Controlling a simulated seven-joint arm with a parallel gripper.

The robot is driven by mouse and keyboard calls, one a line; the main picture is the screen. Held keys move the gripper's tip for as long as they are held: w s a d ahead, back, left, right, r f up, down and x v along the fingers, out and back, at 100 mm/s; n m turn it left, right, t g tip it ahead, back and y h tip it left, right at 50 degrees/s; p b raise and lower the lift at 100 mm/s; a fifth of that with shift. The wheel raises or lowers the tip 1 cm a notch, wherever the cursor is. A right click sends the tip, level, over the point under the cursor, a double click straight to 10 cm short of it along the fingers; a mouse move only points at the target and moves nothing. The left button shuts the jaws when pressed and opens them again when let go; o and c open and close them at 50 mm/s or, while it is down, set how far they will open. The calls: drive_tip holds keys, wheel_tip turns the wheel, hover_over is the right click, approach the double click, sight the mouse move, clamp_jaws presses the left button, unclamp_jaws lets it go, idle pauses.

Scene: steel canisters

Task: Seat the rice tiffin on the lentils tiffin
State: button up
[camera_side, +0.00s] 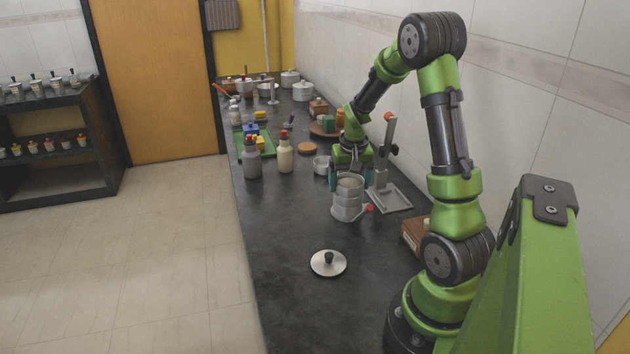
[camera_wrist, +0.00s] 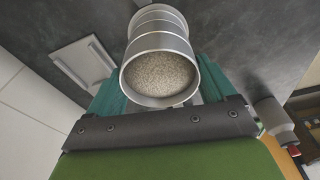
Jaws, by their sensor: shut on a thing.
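The rice tiffin (camera_wrist: 172,42) is a round steel tin, open at the top and filled with white grains in the wrist view. In the side view the rice tiffin (camera_side: 349,184) is the top tin of a steel column. My gripper (camera_side: 349,176) is shut on it, with teal fingers at its sides. The lentils tiffin (camera_side: 347,205) appears to be the steel tin directly below, with a red-ended part at its side; its contents are hidden. I cannot tell whether the two tins touch or a thin gap remains.
A metal lid with a black knob (camera_side: 328,263) lies on the dark counter in front. A grey stand (camera_side: 388,195) is close on the right. A small steel tin (camera_side: 321,165) and bottles (camera_side: 285,156) are behind left.

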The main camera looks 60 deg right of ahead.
drive_tip(key=shift+f, duration=0.1)
drive_tip(key=o, duration=0.9)
drive_tip(key=shift+o, duration=0.2)
drive_tip(key=shift+r, duration=3.05)
drive_tip(key=shift+s+a+f, duration=0.2)
drive_tip(key=shift+a+f, duration=0.15)
drive_tip(key=shift+a, duration=0.1)
drive_tip(key=s+a+r+n+t+y, duration=0.1)
drive_tip(key=a+r, duration=0.3)
drive_tip(key=a, duration=0.6)
drive_tip(key=s+a+r+n+t+y, duration=0.1)
drive_tip(key=s+a+r+n+t, duration=0.1)
drive_tip(key=a, duration=0.8)
drive_tip(key=s+a+r+n+t+y, duration=0.1)
drive_tip(key=s+a+r+n+t, duration=0.1)
drive_tip(key=a+r, duration=0.4)
drive_tip(key=a+n+t, duration=0.1)
drive_tip(key=a, duration=0.3)
drive_tip(key=shift+n, duration=0.4)
